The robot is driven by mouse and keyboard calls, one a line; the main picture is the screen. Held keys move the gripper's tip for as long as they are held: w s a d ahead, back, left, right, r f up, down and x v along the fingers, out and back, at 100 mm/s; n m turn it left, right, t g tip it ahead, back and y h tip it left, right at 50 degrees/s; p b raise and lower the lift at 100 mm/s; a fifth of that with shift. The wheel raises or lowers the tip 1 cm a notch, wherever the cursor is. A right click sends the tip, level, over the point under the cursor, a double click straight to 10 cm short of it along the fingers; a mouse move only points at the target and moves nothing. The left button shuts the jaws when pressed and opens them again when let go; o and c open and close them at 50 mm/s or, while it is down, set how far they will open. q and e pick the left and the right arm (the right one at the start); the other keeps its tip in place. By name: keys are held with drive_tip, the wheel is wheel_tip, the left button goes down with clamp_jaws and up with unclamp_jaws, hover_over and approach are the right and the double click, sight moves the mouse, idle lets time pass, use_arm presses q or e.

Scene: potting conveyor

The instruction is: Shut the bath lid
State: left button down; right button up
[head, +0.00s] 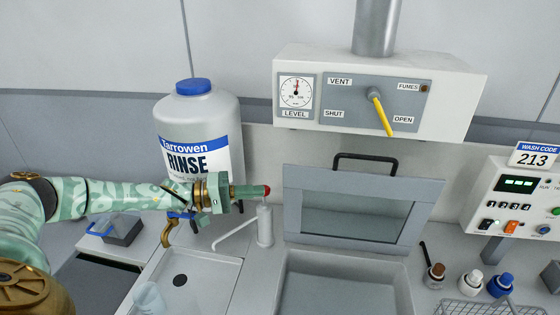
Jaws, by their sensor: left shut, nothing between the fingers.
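The bath lid (355,213) is a grey framed panel with a window and a black handle (365,158) along its upper edge. It stands raised, leaning back behind the bath (344,268), whose opening is uncovered and cut off by the bottom of the view. My left gripper (264,191) comes in from the left with its fingers shut and empty. Its reddish tip appears just left of the lid's left edge, above a white spout; I cannot tell the gap in depth. My right gripper is out of view.
A vent box (457,98) with a yellow lever (381,113) hangs above the lid. A rinse bottle (197,125) stands behind my left arm, and a white spout (264,228) rises left of the bath. Bottles (471,281), a wire basket (480,307) and a control panel (515,210) are at right.

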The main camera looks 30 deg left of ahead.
use_arm(q)
drive_tip(key=a+r+n, duration=0.2)
drive_tip(key=a+r, duration=0.2)
drive_tip(key=x, duration=0.9)
drive_tip(key=shift+d+r+t+h+p, duration=0.2)
drive_tip(key=shift+r+t+h+p, duration=0.1)
drive_tip(key=shift+w+f, duration=0.1)
